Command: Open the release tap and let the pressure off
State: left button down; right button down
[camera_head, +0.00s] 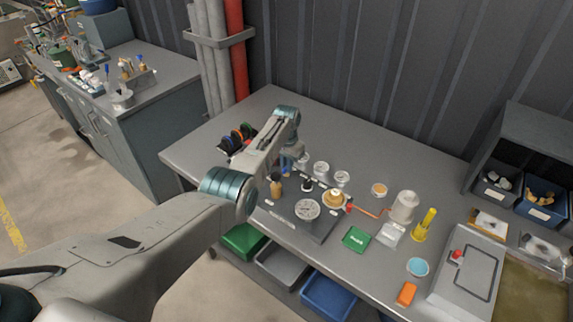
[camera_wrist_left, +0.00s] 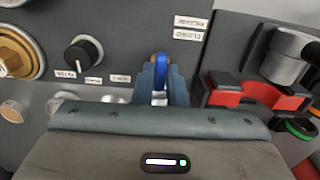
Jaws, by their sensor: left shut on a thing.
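The pump panel (camera_head: 290,222) is a dark plate on the grey bench, with a round white gauge (camera_head: 307,209), a black knob (camera_head: 307,185) and a brass fitting (camera_head: 335,198). My left gripper (camera_head: 289,166) reaches down at its back left edge. In the left wrist view, the gripper (camera_wrist_left: 161,85) is shut on a blue tap handle (camera_wrist_left: 161,62), which stands between the two fingers. Its lower part is hidden by the fingers. The black knob (camera_wrist_left: 84,53) and brass fitting (camera_wrist_left: 18,52) lie to the left there. My right gripper is out of view.
In the wrist view, a red clamp-like holder (camera_wrist_left: 245,94) with a metal cylinder (camera_wrist_left: 285,62) stands close on the right. White labels (camera_wrist_left: 188,28) lie beyond the handle.

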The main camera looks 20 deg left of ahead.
pick_arm(q)
jog(key=shift+w+r, duration=0.1)
jog(key=shift+r, duration=0.05)
jog(key=c, duration=1.5)
grip_release()
jog(key=shift+o, duration=0.2)
jog(key=shift+r, duration=0.5)
notch_tip(320, 180, up, 10)
jog(key=b, duration=0.2)
jog(key=shift+f, duration=0.15)
jog(key=shift+f, duration=0.1)
